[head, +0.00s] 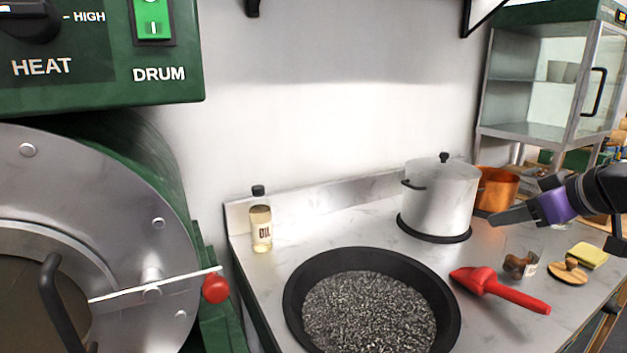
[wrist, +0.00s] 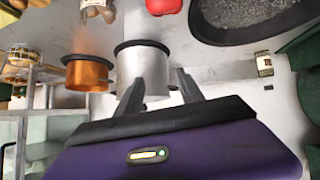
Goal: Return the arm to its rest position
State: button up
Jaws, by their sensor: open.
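My gripper (head: 512,214) is at the right of the head view, in the air above the counter and in front of the steel pot. Its black fingers reach to the left. In the wrist view my gripper (wrist: 160,90) shows two dark fingers spread apart with nothing between them, beyond the purple gripper body. The steel pot (head: 441,196) with its lid stands at the back of the counter, and it also shows upside down in the wrist view (wrist: 142,68).
On the counter (head: 330,225) are a black pan (head: 296,292) of dark grains, a red scoop (head: 498,290), an oil bottle (head: 261,225), an orange pot (head: 497,190), a glass jar (head: 520,262) and a yellow sponge (head: 588,255). A green drum machine (head: 120,190) fills the left.

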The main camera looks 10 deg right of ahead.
jog(key=w+a+r+m+t+y+p, duration=0.2)
jog(key=a+r+m+t, duration=0.1)
jog(key=a+r+t, duration=0.6)
jog(key=s+a+f+g+h+p, duration=0.1)
jog(key=s+a+f+p, duration=0.2)
jog(key=s, duration=1.2)
jog(key=s+a+f+g+h+p, duration=0.1)
jog(key=s+a+f+g+p, duration=0.1)
jog(key=s+a+f, duration=0.5)
jog(key=s+a+f+g+h+p, duration=0.1)
jog(key=s+a+f+p, duration=0.3)
jog(key=s+f, duration=1)
jog(key=s+a, duration=0.1)
jog(key=s, duration=1)
jog(key=shift+m, duration=0.3)
